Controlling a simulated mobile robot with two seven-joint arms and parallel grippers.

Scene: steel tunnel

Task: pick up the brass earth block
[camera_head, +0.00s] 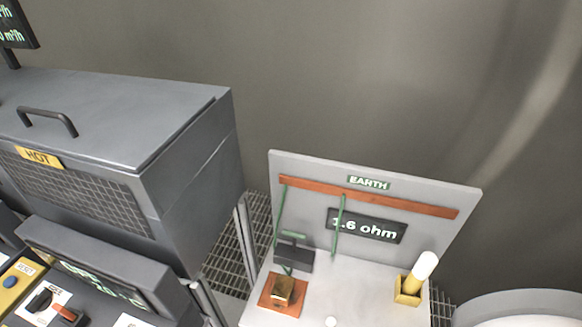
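A brass-coloured block (283,290), which looks like the brass earth block, sits on a flat copper-orange plate (268,301) on the light grey bench (362,305). It stands at the bench's left side, just in front of a dark grey box (294,258) with a green wire running to it. Neither of my grippers shows in the head view, so nothing is seen touching the block.
An upright panel marked EARTH (300,206) backs the bench, with a copper bar (400,204) and a "1.6 ohm" display (366,227). A yellow holder (408,291) with a white-topped cylinder (424,267) stands right. A grey machine marked HOT (180,105) rises left.

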